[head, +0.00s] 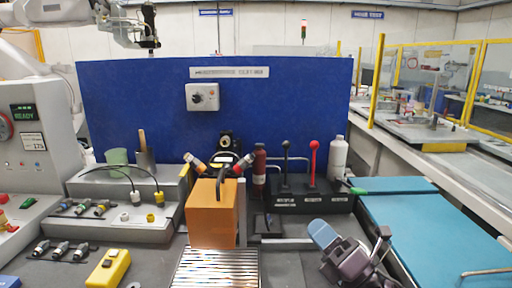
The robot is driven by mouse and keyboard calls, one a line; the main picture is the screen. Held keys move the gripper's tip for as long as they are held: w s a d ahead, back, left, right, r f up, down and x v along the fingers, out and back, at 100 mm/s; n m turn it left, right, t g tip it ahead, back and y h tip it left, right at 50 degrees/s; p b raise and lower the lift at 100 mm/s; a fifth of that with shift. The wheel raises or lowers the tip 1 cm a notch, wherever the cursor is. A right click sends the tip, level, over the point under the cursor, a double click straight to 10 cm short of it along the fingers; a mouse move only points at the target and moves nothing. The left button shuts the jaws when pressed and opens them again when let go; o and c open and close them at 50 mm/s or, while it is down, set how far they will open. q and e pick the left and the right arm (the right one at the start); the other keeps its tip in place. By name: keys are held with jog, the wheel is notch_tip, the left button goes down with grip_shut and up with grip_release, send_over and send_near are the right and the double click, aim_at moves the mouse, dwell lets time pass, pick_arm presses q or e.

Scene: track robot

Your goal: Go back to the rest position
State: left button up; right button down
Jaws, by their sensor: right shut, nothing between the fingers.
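My left gripper is not in view.
An orange box (212,215) stands mid-bench behind a ribbed metal plate (216,268). A yellow device (108,268) lies at left. A blue-topped surface (430,235) lies at right. A blue partition (130,110) closes the back.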

jog(key=s+d+f+m+g+h, duration=0.1)
jog(key=s+d+f+m+h, duration=0.3)
jog(key=d+f+m+h, duration=0.6)
jog(key=s+d+f+m+g+h, duration=0.2)
jog(key=s+d+f+m+h, duration=0.2)
jog(key=f+m+h, duration=0.7)
jog(key=s+d+f+m+g+y, duration=0.1)
jog(key=s+f+m+g, duration=0.1)
jog(key=s+m+g, duration=0.35)
jog(key=s+f+m+g+y, duration=0.1)
jog(key=s+f+m+g, duration=0.15)
jog(key=s, duration=0.65)
jog(key=s+d+f+m+g+y, duration=0.1)
jog(key=s+f+m+g+y, duration=0.2)
jog(key=s, duration=0.5)
jog(key=w+f+t, duration=0.7)
jog(key=f+t, duration=0.1)
jog(key=shift+w+a+h, duration=0.25)
jog(key=shift+w+h, duration=0.15)
